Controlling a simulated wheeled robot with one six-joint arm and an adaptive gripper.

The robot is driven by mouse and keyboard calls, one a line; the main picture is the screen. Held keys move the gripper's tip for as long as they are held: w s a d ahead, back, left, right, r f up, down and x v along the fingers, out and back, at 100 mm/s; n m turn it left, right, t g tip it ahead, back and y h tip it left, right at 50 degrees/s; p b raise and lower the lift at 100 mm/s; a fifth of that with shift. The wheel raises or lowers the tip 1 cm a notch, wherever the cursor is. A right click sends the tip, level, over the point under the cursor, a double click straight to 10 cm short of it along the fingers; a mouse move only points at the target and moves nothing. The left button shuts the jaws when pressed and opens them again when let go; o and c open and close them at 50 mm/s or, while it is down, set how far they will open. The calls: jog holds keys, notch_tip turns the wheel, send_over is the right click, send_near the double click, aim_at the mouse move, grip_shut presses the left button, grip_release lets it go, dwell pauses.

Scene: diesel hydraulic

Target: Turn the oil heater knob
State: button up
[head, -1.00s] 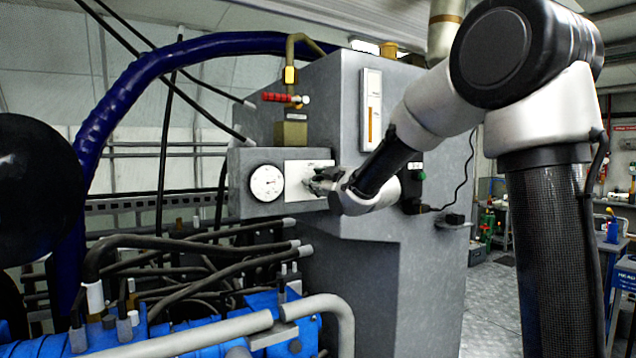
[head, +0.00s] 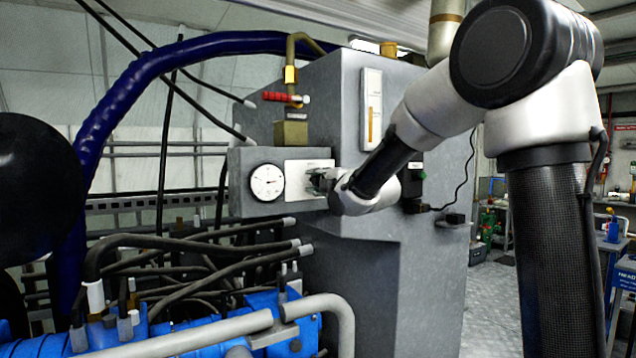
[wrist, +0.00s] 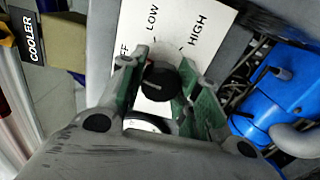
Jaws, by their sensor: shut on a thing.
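The oil heater knob (wrist: 158,83) is a round black dial with a pale pointer line, on a white plate (wrist: 181,22) marked LOW and HIGH. A third label at the left is partly hidden by a finger. In the wrist view the green-padded fingers of my gripper (wrist: 164,66) stand on either side of the knob and are shut on it. In the head view my gripper (head: 321,180) is at the right part of the white plate (head: 296,176) on the grey cabinet, and it hides the knob.
A round white gauge (head: 267,183) sits just left of the plate. A red-handled valve (head: 285,98) is above. Black hoses (head: 190,243) and blue machinery (head: 265,318) lie below and left. A black cable (head: 462,170) hangs on the cabinet's right side.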

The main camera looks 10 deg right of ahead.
jog(key=shift+f+n, duration=0.1)
jog(key=shift+n, duration=0.7)
jog(key=o, duration=1.1)
jog(key=shift+c, duration=0.2)
jog(key=v, duration=1.2)
